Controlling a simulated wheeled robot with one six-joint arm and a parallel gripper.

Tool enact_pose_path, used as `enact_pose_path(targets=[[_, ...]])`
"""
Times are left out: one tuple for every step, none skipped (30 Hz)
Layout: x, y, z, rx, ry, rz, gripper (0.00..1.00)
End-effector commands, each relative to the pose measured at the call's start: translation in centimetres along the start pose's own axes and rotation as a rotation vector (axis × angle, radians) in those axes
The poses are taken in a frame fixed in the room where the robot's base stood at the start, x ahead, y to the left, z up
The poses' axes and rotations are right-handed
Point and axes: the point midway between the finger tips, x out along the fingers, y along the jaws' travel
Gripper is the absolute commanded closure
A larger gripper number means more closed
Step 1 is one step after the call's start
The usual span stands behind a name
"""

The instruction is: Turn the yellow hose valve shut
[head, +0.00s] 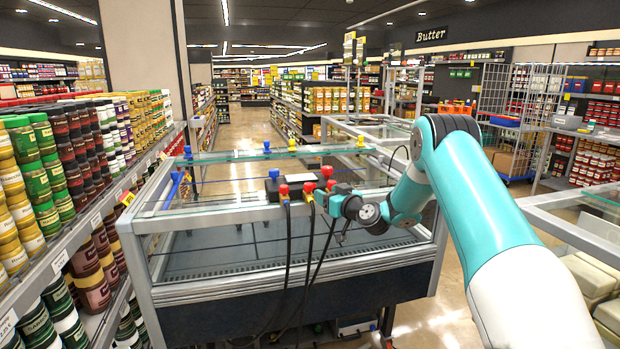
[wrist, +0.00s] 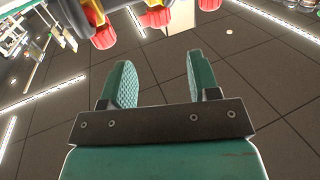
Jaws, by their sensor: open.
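In the head view, a pump block (head: 280,188) sits on the front rail of the glass-topped cabinet, with a blue knob, red knobs (head: 309,187) and small yellow parts. Black hoses (head: 287,240) hang from it. A yellow knob (head: 291,144) stands on the far glass edge, and another yellow knob (head: 360,141) is to its right. I cannot tell which yellow part is the hose valve. My gripper (head: 331,203) is just right of the red knobs, its fingers partly hidden. In the wrist view, my gripper (wrist: 158,72) is open and empty, with red knobs (wrist: 103,36) beyond its fingertips.
The glass-topped cabinet (head: 200,213) fills the middle, its front rail just below the pump block. Shelves of jars (head: 60,150) stand close on the left. Another cabinet (head: 570,215) is at the right. An open aisle lies behind.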

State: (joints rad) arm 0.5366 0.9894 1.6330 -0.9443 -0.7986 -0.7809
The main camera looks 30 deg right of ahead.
Motion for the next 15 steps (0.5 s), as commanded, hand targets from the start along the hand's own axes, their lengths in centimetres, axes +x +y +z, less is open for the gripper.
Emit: enact_pose_path(targets=[[1.2, -0.2, -0.5, -0.002, 0.002, -0.003, 0.44], [1.9, -0.1, -0.5, -0.003, 0.002, -0.003, 0.44], [2.7, -0.1, -0.4, -0.002, 0.001, -0.003, 0.44], [3.4, -0.2, -0.5, -0.002, 0.002, -0.004, 0.44], [4.0, -0.2, -0.4, -0.001, 0.002, -0.003, 0.44], [4.8, -0.1, -0.3, -0.001, 0.001, -0.003, 0.44], [5.3, -0.1, -0.3, -0.002, 0.001, -0.003, 0.44], [5.9, -0.1, -0.3, -0.001, 0.001, -0.003, 0.44], [6.5, -0.1, -0.3, -0.001, 0.001, -0.002, 0.44], [7.0, -0.1, -0.2, -0.001, 0.001, -0.001, 0.44], [7.4, -0.1, -0.2, 0.0, 0.001, -0.002, 0.44], [7.8, -0.1, -0.1, -0.001, 0.0, -0.002, 0.44], [8.2, -0.1, -0.1, 0.0, 0.001, -0.002, 0.44], [8.4, -0.1, -0.1, 0.0, 0.0, -0.002, 0.44], [8.8, -0.1, -0.1, -0.001, 0.0, -0.002, 0.44]])
